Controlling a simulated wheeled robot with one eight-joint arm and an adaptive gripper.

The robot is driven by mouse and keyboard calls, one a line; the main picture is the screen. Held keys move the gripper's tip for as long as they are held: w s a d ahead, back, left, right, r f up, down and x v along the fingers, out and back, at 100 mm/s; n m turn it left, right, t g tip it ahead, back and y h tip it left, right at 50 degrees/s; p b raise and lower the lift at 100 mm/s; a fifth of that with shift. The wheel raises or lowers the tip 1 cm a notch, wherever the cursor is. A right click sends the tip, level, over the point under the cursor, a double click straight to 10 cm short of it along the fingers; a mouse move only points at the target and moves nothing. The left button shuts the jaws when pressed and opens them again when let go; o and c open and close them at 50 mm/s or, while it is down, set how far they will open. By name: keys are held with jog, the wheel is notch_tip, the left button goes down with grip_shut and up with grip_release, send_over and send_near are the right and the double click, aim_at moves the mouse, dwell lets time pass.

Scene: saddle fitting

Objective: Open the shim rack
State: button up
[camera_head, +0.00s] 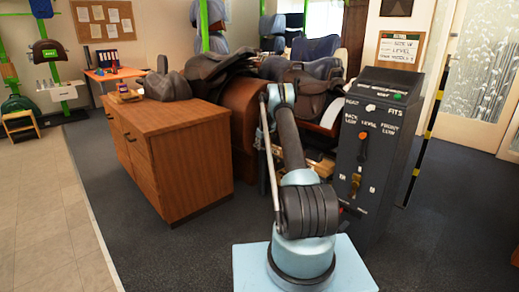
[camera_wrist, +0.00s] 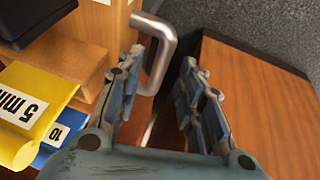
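The shim rack (camera_wrist: 85,65) is a light wooden frame at the left of the wrist view. It holds a yellow shim (camera_wrist: 35,110) marked 5 mm and a blue shim (camera_wrist: 62,130) marked 10. A bent grey metal handle (camera_wrist: 160,62) sticks out from its right side. My gripper (camera_wrist: 163,65) is open, with one finger on each side of the handle. I see a gap to the right finger; whether the left finger touches is unclear. In the head view, pale wood (camera_head: 320,165) shows behind my arm, and my gripper is hidden.
A brown wooden panel (camera_wrist: 250,100) lies close to the right finger. In the head view, a wooden cabinet (camera_head: 170,150) stands left of my arm and a dark control post (camera_head: 375,150) stands to the right. Saddles (camera_head: 310,85) sit behind. Grey carpet is clear at front left.

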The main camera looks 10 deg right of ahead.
jog(key=shift+x, duration=0.9)
jog(key=shift+c, duration=0.4)
grip_shut()
jog(key=s+a, duration=0.7)
jog(key=a, duration=0.3)
jog(key=shift+s+a, duration=0.15)
jog(key=shift+s, duration=0.05)
jog(key=shift+o, duration=0.4)
grip_release()
